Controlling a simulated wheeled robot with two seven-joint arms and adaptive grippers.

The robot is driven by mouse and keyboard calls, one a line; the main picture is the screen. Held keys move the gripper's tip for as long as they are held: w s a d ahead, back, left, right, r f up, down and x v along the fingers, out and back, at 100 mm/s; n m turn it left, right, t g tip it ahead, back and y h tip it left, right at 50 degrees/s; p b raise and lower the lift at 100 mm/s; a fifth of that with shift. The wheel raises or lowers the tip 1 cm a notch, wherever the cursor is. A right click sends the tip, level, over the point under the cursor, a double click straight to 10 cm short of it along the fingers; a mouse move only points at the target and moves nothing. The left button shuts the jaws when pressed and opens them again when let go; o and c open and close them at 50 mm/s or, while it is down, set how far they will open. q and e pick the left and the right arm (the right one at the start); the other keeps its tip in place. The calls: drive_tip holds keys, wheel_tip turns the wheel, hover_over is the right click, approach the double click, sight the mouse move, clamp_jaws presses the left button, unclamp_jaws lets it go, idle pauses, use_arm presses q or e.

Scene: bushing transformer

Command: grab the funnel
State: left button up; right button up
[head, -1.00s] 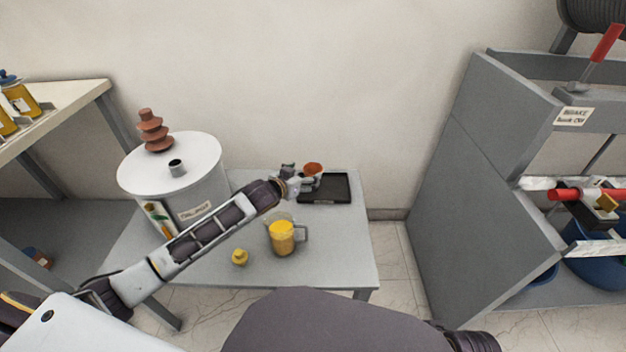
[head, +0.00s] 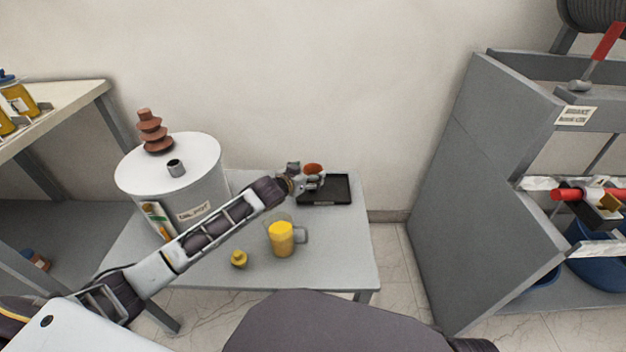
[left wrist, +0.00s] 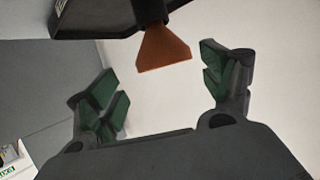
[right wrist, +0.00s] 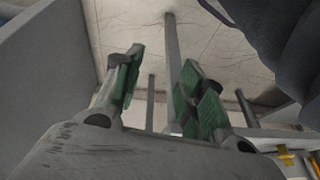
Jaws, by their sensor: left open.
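The funnel (head: 313,168) is orange-brown and shows at the far side of the grey table, by the black tray. My left gripper (head: 315,182) is right at it and hides part of it in the head view. In the left wrist view the funnel (left wrist: 163,49) shows as a cone near the top, with a dark part at its narrow end. The left gripper (left wrist: 164,77) is open there, its green-padded fingers wide apart and the funnel ahead of the gap. My right gripper (right wrist: 161,72) is open and empty in the right wrist view.
The black tray (head: 338,197) lies on the table (head: 335,265). A jug of yellow liquid (head: 281,238), a small yellow object (head: 239,259) and a white-topped drum (head: 208,152) stand nearby. A grey cabinet (head: 470,190) stands to the right. The table's front right is clear.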

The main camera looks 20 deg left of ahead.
sight(317, 168)
use_arm(q)
drive_tip(key=shift+a+b+x, duration=0.25)
drive_tip(key=shift+b+x, duration=0.3)
drive_tip(key=shift+x, duration=0.5)
drive_tip(key=shift+b+x, duration=0.6)
drive_tip(key=shift+x, duration=0.9)
use_arm(e)
drive_tip(key=shift+t+y, duration=0.5)
drive_tip(key=shift+w+a+f, duration=0.15)
drive_tip(key=shift+a+f, duration=0.1)
drive_tip(key=shift+f, duration=0.65)
drive_tip(key=shift+w+a+f, duration=0.1)
drive_tip(key=shift+a+f, duration=0.15)
drive_tip(key=shift+f, duration=0.6)
drive_tip(key=shift+w+a+f, duration=0.15)
drive_tip(key=shift+a+f, duration=0.1)
drive_tip(key=shift+f, duration=0.65)
use_arm(q)
drive_tip(key=shift+c, duration=0.5)
drive_tip(key=c, duration=0.9)
